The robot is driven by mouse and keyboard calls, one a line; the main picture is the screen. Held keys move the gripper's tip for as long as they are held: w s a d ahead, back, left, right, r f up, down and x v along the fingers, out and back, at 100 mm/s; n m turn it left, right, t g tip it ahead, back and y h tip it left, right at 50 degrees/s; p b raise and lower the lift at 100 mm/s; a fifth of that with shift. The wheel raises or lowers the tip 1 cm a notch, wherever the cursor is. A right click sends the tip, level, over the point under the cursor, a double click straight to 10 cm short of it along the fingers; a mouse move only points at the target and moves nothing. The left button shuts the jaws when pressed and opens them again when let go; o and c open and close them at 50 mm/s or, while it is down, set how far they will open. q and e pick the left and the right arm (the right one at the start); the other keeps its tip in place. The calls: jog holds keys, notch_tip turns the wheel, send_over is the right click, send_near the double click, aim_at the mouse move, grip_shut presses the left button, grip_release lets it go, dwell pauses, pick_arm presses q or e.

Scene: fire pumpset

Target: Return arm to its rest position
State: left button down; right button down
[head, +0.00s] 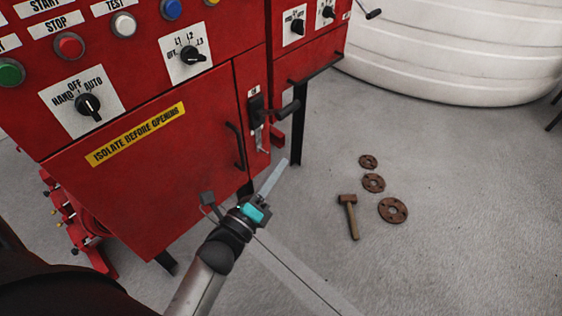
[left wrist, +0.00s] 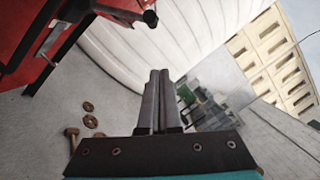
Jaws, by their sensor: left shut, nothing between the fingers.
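My left gripper (head: 275,176) is in front of the red control cabinet (head: 200,110), low and near its right-hand side. Its fingers are shut with nothing between them, pointing up and to the right in the head view. In the left wrist view the two closed fingers (left wrist: 157,85) lie side by side, with the white tank (left wrist: 180,40) behind them. The gripper looks close to the cabinet's isolator handle (head: 288,110); I cannot tell the exact gap. My right gripper does not show.
A hammer (head: 349,215) and three rusty flanges (head: 393,210) lie on the grey floor to the right. A black door handle (head: 236,147) sticks out from the cabinet. The white tank (head: 450,50) stands at the back right. The floor at lower right is clear.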

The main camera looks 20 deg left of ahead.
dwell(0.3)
pick_arm(q)
jog(key=s+f+n+g+y, duration=0.1)
jog(key=s+f+n+g, duration=0.3)
jog(key=f, duration=0.5)
jog(key=s+f+n+g, duration=0.25)
jog(key=f+n, duration=0.25)
jog(key=f, duration=0.5)
jog(key=s+f+n+g+y, duration=0.1)
jog(key=s+f+n+g, duration=0.3)
jog(key=f, duration=0.5)
jog(key=s+a+f+n+g, duration=0.1)
jog(key=s+f+n+g, duration=0.1)
jog(key=s, duration=0.6)
jog(key=s+a+f+n+g, duration=0.1)
jog(key=s+f+n+g, duration=0.2)
jog(key=s+f+n, duration=0.2)
jog(key=s+a+f+n+g+y, duration=0.1)
jog(key=s+f+n+g, duration=0.1)
jog(key=s+f+n, duration=0.2)
jog(key=s+f, duration=0.3)
jog(key=s, duration=0.3)
jog(key=shift+s, duration=0.3)
jog(key=shift+s+f+g, duration=0.1)
jog(key=shift+g, duration=0.15)
